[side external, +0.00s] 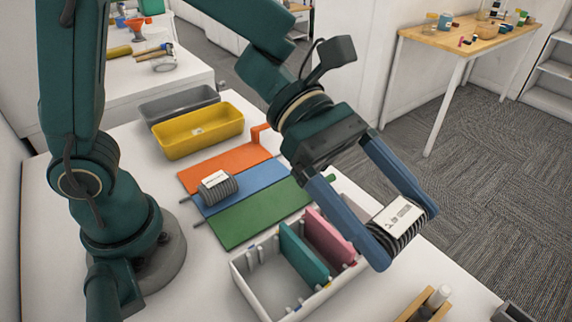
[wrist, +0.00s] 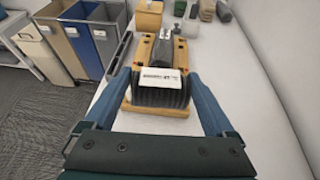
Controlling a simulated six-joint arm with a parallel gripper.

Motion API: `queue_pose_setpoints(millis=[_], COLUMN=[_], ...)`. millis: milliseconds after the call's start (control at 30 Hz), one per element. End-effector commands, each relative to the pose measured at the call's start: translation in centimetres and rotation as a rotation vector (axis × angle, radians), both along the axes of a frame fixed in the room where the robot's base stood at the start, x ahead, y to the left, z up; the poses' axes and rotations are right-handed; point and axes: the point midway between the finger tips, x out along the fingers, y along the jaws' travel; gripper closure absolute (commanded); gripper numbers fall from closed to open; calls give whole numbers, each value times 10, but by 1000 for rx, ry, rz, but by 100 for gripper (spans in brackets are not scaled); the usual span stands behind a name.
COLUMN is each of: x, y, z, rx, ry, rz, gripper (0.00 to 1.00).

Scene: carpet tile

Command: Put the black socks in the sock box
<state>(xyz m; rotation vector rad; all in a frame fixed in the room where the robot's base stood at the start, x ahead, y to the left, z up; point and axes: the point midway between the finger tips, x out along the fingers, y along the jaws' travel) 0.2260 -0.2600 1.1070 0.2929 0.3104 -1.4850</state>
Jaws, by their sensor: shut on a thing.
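My gripper (side external: 404,232) is shut on a dark ribbed sock roll with a white label band (side external: 397,216). The roll also shows in the wrist view (wrist: 158,96), between my two blue fingers. It is held in the air, to the right of the white divided box (side external: 250,284) in the side view. That box has an upright teal divider (side external: 303,256) and an upright pink divider (side external: 329,238). A second ribbed roll, grey with a white label (side external: 220,190), lies on the blue strip. Which box is the sock box is not labelled legibly.
Orange, blue and green strips (side external: 245,218) lie on the white table. A yellow bin (side external: 199,133) and a grey bin (side external: 178,102) stand behind. A wooden holder (side external: 424,303) is at the front right. In the wrist view, several floor bins (wrist: 100,40) stand left.

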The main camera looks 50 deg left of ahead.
Motion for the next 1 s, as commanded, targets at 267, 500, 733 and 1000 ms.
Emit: queue_pose_setpoints(millis=[267, 500, 733, 1000], x=[-68, -94, -132, -170], y=[-49, -64, -92, -123], z=[-42, -60, -89, -118], rx=[1, -1, 4, 3], ry=[6, 5, 9, 5], rz=[-383, -466, -468, -464], gripper=[66, 66, 66, 66])
